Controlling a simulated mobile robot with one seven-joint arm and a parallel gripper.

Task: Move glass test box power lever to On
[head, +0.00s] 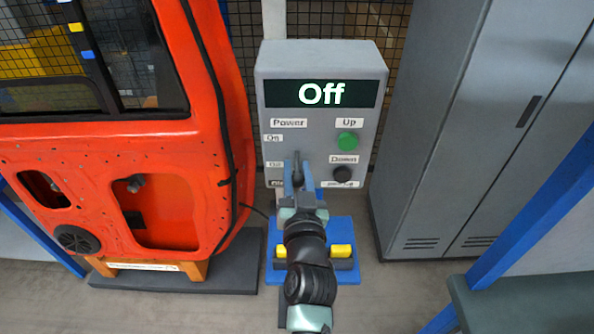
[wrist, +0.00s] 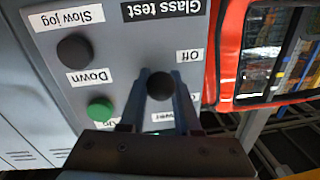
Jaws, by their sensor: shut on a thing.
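The glass test box (head: 268,110) is a grey control box with a display (head: 322,94) that reads "Off". The power lever's black knob (wrist: 162,87) shows between my gripper's fingers in the wrist view, near the "Off" label (wrist: 189,56). My gripper (wrist: 161,78) is shut on the knob. In the head view my gripper (head: 297,165) reaches the lower left of the box, below the "On" label (head: 272,138) and about level with "Off". The fingers and wrist hide most of the lever and its slot there.
Right of the lever are a green Up button (head: 347,139) and a black Down button (head: 342,174). An orange car door (head: 215,150) stands close on the left. A grey cabinet (head: 440,130) stands on the right.

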